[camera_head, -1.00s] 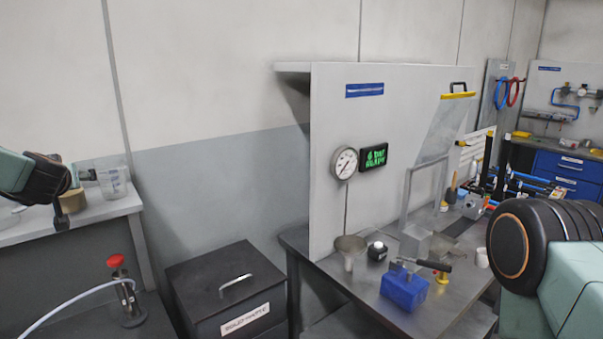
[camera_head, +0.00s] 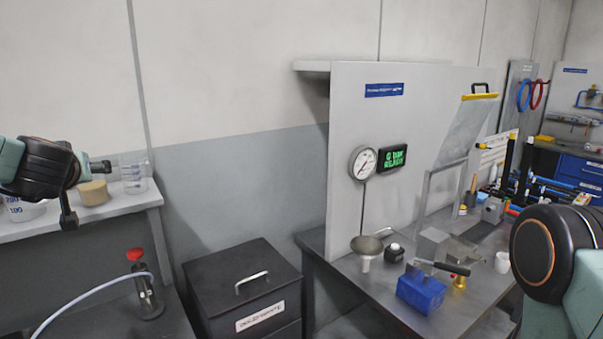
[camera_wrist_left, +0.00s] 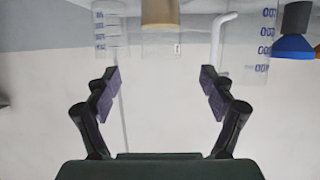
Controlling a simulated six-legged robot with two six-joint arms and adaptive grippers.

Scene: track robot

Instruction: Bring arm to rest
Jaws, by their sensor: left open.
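My left gripper (camera_head: 84,192) is at the left in the head view, dark, with fingers spread in front of the shelf with beakers. It also shows in the left wrist view (camera_wrist_left: 160,85), with its two fingers wide apart and nothing between them. A tan cylinder (camera_head: 93,193) stands just behind it in the head view and is at the top of the wrist view (camera_wrist_left: 160,12). A clear beaker (camera_head: 134,178) stands beside the cylinder. My right arm shows only as a dark joint and green link at the right edge; its gripper is out of view.
A grey shelf (camera_head: 125,204) runs below my left gripper. A black lidded bin (camera_head: 215,275) and a red-topped device with a hose (camera_head: 148,290) are lower. The right workbench (camera_head: 345,280) holds a funnel (camera_head: 367,247), a blue block (camera_head: 420,293) and a panel with a gauge (camera_head: 362,163).

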